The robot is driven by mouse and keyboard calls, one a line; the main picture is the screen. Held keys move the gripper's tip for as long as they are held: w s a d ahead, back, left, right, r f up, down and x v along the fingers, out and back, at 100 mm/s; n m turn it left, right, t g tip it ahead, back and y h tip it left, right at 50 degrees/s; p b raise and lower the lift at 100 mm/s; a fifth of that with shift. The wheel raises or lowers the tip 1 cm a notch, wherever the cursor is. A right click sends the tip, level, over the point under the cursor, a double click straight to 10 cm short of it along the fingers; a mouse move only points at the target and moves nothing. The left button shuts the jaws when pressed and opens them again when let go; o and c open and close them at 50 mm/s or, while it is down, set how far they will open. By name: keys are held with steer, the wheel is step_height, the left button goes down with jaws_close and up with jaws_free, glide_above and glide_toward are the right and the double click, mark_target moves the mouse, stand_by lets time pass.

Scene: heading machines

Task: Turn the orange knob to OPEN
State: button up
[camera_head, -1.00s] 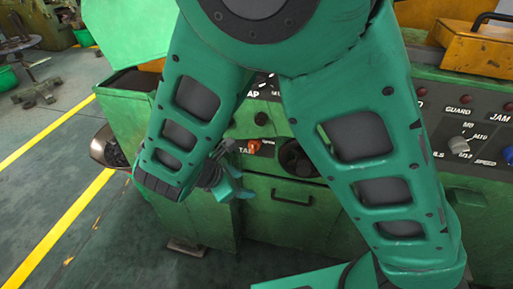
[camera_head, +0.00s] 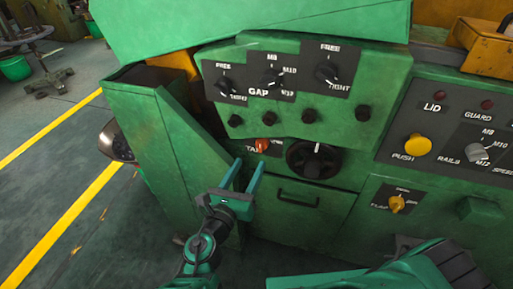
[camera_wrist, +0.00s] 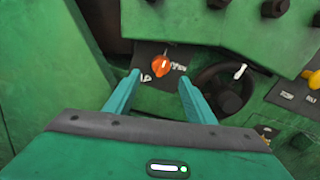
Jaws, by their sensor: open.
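A red-orange knob (camera_head: 262,145) with a pale mark sits on a dark label plate on the green machine's front, left of a black handwheel. Its lettering is too small to read fully. It also shows in the wrist view (camera_wrist: 161,66), pointing roughly up and down. My gripper (camera_head: 249,163) is open and empty, just below and left of this knob in the head view. In the wrist view, my two teal fingertips (camera_wrist: 159,78) are spread on either side below the knob, apart from it.
The black handwheel (camera_head: 314,160) is right of the knob. A yellow-orange knob (camera_head: 397,203) sits lower right, and a yellow push button (camera_head: 418,145) above it. A panel with several black knobs (camera_head: 290,85) overhangs above.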

mark_target(259, 148)
steer(key=x, duration=0.9)
steer(key=c, duration=1)
steer(key=shift+a, duration=0.2)
steer(key=shift+c, duration=0.2)
